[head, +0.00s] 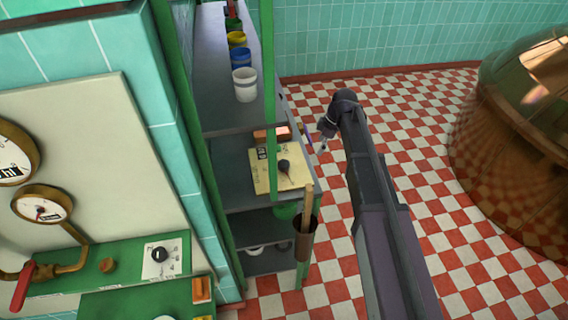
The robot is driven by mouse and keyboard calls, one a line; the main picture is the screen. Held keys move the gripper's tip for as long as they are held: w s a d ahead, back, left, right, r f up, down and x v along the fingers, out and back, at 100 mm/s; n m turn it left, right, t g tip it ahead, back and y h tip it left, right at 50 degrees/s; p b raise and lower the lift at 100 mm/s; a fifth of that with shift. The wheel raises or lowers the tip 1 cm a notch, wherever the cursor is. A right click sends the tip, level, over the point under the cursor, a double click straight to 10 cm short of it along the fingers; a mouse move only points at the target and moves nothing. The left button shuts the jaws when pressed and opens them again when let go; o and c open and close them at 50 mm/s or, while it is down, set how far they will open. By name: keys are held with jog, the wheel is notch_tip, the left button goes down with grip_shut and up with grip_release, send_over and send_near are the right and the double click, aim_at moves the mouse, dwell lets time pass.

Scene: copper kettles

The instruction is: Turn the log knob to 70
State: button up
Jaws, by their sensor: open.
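A cream plate (265,180) lies on the grey shelf, with a dark knob (284,166) with a pointer on it and a small black-and-white label. A second black knob (159,255) sits on a white dial plate on the green panel at lower left. No readable lettering shows which one is the log knob, and the scale numbers are too small to read. My gripper (323,141) is open and empty, to the right of the cream plate and apart from it, over the tiled floor. Its fingers look small and partly dark.
A brown holder (306,240) with a wooden handle hangs at the shelf's corner. Several cups stand further back. A red-handled valve (22,285) is at lower left; a copper kettle (520,150) stands right.

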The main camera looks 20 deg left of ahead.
aim_at(284, 162)
jog(key=w+a+n, duration=0.1)
jog(key=a+n, duration=0.3)
jog(key=a, duration=0.4)
jog(key=shift+w+a+r+n+g+y, duration=0.2)
jog(key=shift+w+a+n+g+y, duration=0.1)
jog(key=shift+w+g+y, duration=0.1)
jog(key=shift+f, duration=0.1)
jog(key=b+x, duration=1.3)
jog(key=shift+f, duration=0.35)
jog(key=shift+s, duration=0.1)
jog(key=c, duration=1.1)
